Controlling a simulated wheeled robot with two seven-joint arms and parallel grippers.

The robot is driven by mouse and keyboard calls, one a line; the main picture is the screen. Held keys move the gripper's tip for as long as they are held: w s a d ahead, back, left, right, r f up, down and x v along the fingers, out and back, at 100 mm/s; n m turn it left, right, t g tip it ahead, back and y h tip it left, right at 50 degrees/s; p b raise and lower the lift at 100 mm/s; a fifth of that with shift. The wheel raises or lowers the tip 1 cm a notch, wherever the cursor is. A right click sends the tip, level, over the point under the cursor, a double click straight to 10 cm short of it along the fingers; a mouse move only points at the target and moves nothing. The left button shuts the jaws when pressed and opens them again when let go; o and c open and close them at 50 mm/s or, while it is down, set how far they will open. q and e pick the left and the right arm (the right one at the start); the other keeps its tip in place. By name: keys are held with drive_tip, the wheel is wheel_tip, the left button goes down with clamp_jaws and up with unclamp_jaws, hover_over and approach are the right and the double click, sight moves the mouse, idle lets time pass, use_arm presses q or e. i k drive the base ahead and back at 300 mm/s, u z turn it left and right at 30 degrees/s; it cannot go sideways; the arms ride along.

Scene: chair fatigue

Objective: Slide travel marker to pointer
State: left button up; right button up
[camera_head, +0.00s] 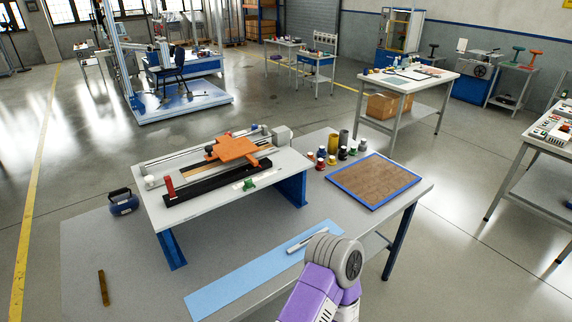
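A raised white bench fixture (215,205) stands on the grey table. It carries an orange cross-shaped carriage (236,150) over a long black rail (215,183). A small green piece (248,184), possibly the travel marker, sits on a pale strip along the front right of the fixture. An upright red piece (169,187) stands at the rail's left end. I cannot tell which part is the pointer. A purple arm link of mine with a grey round joint shows at the bottom centre. Neither gripper is in view.
A blue mat (240,280) with a white pen-like item (306,238) lies in front. A blue-edged brown board (374,181) lies right, beside several small weights and cylinders (332,145). A dark blue kettlebell-like object (123,203) stands left. A brown strip (103,288) lies front left.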

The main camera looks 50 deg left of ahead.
sight(248, 181)
drive_tip(key=i, duration=1.7)
drive_tip(key=u, duration=3.65)
